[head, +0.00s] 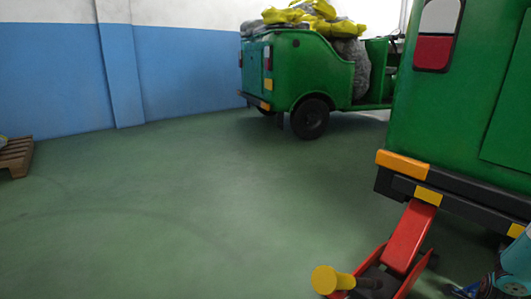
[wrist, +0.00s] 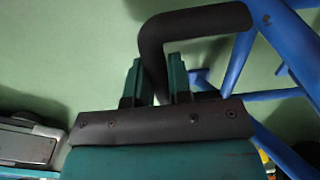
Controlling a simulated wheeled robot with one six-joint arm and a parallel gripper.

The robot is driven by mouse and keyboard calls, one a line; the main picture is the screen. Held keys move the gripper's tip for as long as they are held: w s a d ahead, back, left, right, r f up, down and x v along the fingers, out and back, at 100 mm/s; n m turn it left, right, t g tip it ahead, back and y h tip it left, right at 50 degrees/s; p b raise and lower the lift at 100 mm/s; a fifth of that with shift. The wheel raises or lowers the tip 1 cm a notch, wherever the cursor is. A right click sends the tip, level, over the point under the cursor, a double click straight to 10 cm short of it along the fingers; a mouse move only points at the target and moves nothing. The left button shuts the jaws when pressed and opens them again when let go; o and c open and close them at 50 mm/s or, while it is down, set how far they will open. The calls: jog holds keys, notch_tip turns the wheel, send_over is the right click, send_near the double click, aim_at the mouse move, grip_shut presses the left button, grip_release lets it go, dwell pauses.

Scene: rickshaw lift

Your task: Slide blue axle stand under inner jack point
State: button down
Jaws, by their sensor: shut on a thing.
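The blue axle stand (wrist: 275,45) shows its blue legs and a dark bent handle (wrist: 195,22) in the wrist view. My gripper (wrist: 157,75) is shut on the handle, with one teal finger on each side of it. In the head view, part of the blue stand (head: 465,291) shows at the bottom right, beside my gripper, which is mostly cut off by the frame edge. The green rickshaw (head: 455,120) stands at the right. Its black bumper has yellow patches, one above the red jack (head: 410,238) and another (head: 516,230) further right. I cannot tell which marks the inner jack point.
The red jack has a yellow-ended handle (head: 325,280) pointing left. A second green rickshaw (head: 300,70) loaded with sacks stands at the back. A wooden pallet (head: 16,155) is at the left wall. The green floor in the middle is clear. A grey object (wrist: 28,143) shows in the wrist view.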

jog(key=shift+w+d+f+b, duration=0.1)
jog(key=shift+w+d+b, duration=0.5)
jog(key=shift+d, duration=0.15)
jog(key=shift+w+d+b, duration=1.55)
jog(key=shift+w+d, duration=0.3)
jog(key=shift+d, duration=0.3)
jog(key=shift+r, duration=0.2)
jog(key=c, duration=1.1)
grip_release()
jog(key=shift+o, duration=0.9)
jog(key=shift+a, duration=0.1)
jog(key=shift+s+f, duration=0.1)
